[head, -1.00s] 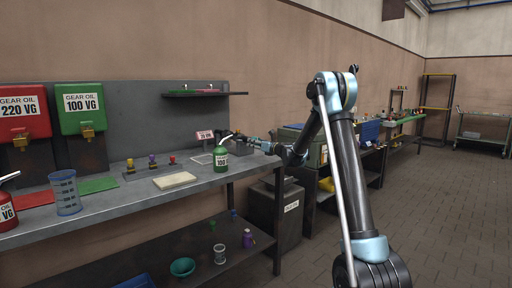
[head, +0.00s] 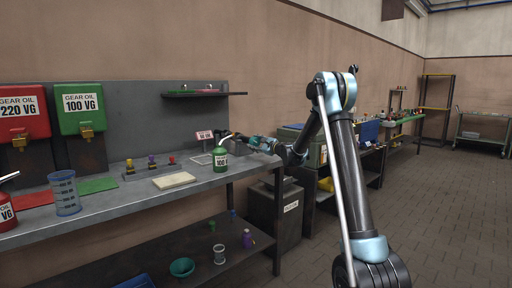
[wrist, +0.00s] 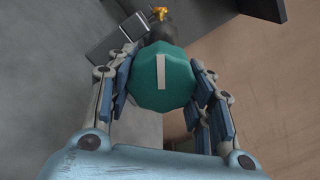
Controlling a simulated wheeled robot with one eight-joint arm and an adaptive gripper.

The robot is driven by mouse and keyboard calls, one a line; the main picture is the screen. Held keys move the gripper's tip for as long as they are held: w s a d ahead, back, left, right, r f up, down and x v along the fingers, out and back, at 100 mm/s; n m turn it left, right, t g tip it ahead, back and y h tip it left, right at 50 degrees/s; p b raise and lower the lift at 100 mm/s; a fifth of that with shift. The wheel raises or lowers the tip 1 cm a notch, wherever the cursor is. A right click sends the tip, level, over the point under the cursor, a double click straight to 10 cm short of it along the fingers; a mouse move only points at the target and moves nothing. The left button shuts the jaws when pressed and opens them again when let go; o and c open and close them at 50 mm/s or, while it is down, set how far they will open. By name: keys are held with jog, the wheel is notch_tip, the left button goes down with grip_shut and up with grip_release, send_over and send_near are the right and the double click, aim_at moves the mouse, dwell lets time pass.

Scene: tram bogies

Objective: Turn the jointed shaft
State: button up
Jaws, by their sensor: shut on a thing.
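A teal many-sided knob (wrist: 163,77) with a white stripe fills the middle of the wrist view, seen end-on. A dark round body (wrist: 160,33) shows behind it; I cannot make out any joint of the shaft. My gripper (wrist: 167,85) is shut on the knob, with one finger on each side. The white stripe stands nearly upright in the picture. In the head view my gripper (head: 250,141) is small, at the right end of the grey bench (head: 120,200), and the knob is hard to make out there.
A green oil can (head: 220,160) marked 100 stands close left of my gripper. A grey block (wrist: 118,36) and a yellow part (wrist: 158,13) lie beyond the knob. The floor at right is clear.

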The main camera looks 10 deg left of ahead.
jog(key=n, duration=0.7)
jog(key=shift+s, duration=0.1)
jog(key=n, duration=0.6)
jog(key=shift+r+n, duration=0.15)
jog(key=shift+n, duration=0.25)
jog(key=n, duration=0.5)
jog(key=shift+r, duration=0.1)
jog(key=n, duration=0.5)
jog(key=shift+a+n, duration=0.1)
jog(key=shift+n, duration=0.3)
jog(key=o, duration=1.1)
jog(key=shift+c, duration=0.2)
